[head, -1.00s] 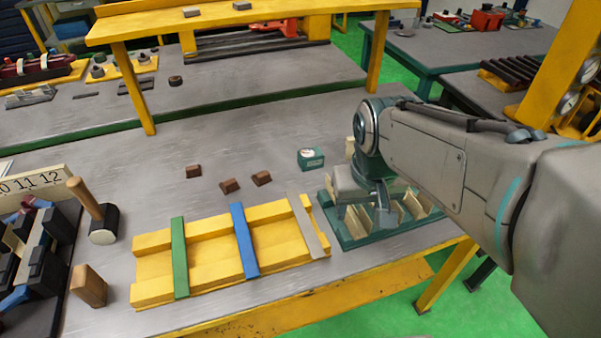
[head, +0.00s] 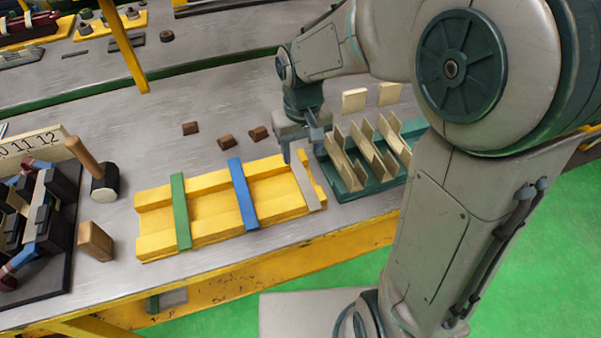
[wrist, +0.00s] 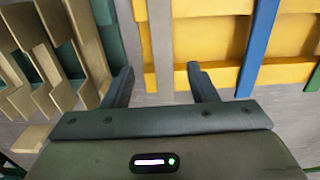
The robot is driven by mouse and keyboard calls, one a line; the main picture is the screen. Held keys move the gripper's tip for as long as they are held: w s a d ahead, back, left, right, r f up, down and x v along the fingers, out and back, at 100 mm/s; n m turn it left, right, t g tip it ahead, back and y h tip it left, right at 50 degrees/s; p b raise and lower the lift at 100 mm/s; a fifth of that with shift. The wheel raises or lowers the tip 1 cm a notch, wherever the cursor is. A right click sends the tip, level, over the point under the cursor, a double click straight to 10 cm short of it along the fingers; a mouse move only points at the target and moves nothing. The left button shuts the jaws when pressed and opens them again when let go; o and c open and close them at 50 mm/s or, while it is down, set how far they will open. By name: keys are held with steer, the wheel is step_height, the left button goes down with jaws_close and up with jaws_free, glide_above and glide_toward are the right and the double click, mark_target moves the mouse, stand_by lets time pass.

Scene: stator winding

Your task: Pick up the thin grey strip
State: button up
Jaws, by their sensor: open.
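The thin grey strip (head: 305,181) lies across the right end of a yellow rack (head: 208,209), to the right of a blue strip (head: 243,193) and a green strip (head: 181,211). My gripper (head: 302,150) is open and empty at the far end of the grey strip. In the wrist view, the grey strip (wrist: 161,45) runs straight up the picture between the two fingers of my gripper (wrist: 160,72), with a gap on each side. I cannot tell the exact height of the fingertips over it.
A green holder (head: 343,177) with upright cream channels stands close to the right of the strip. Several brown blocks (head: 227,142) lie behind the yellow rack. A mallet (head: 103,180) and a wooden block (head: 96,241) stand to the left.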

mark_target(300, 175)
steer(key=shift+s+a+f, duration=0.1)
steer(key=shift+f, duration=1.4)
steer(key=shift+s+a+f, duration=0.1)
steer(key=shift+f, duration=1.35)
jaws_close()
